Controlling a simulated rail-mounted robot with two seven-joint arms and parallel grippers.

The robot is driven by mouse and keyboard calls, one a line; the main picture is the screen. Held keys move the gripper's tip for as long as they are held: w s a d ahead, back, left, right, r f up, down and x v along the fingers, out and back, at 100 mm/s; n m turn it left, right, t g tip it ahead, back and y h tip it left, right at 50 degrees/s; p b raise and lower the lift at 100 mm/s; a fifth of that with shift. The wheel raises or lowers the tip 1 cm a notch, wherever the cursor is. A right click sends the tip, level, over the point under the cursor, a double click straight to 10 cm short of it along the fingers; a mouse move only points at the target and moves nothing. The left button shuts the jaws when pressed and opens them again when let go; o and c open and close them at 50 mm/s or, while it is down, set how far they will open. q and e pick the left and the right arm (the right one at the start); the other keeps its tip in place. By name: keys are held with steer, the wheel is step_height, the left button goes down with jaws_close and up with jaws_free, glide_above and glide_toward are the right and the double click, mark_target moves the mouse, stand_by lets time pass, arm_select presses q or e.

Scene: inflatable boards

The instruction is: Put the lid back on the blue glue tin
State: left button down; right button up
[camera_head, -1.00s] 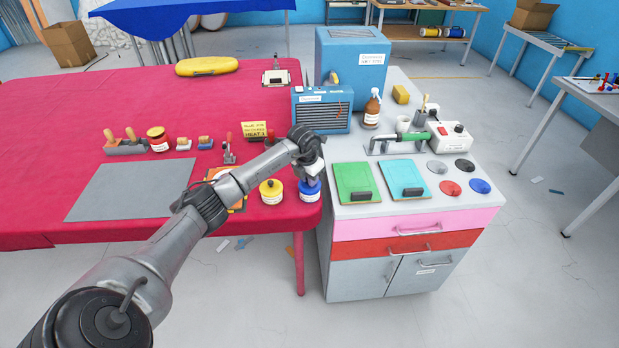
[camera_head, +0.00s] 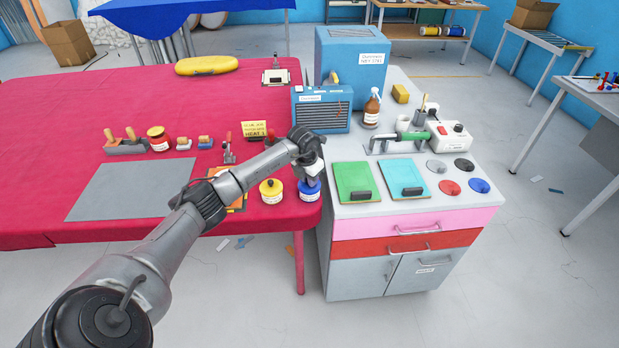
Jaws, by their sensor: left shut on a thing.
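The blue glue tin (camera_head: 309,196) stands upright on the red table near its right edge, with a white label on its front. My left gripper (camera_head: 312,179) points down right over the tin. It is shut on what looks like the tin's blue lid (camera_head: 308,186), at the tin's mouth. The fingers hide part of the lid, and I cannot tell whether it is seated on the rim. My right gripper is not in view.
A yellow tin (camera_head: 271,191) stands close to the left of the blue tin. The grey cabinet (camera_head: 345,212) with green and cyan boards is just to the right. A blue heater-like box (camera_head: 322,110) stands behind. A grey mat (camera_head: 133,190) lies to the left.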

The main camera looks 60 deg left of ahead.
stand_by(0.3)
arm_select(q)
steer(key=c, duration=1.1)
jaws_free()
steer(key=o, duration=0.7)
steer(key=shift+c, duration=0.2)
steer(key=shift+r, duration=0.15)
steer(key=shift+r+p, duration=0.85)
steer(key=shift+r, duration=0.05)
steer(key=shift+r+p, duration=2)
steer(key=shift+r, duration=0.5)
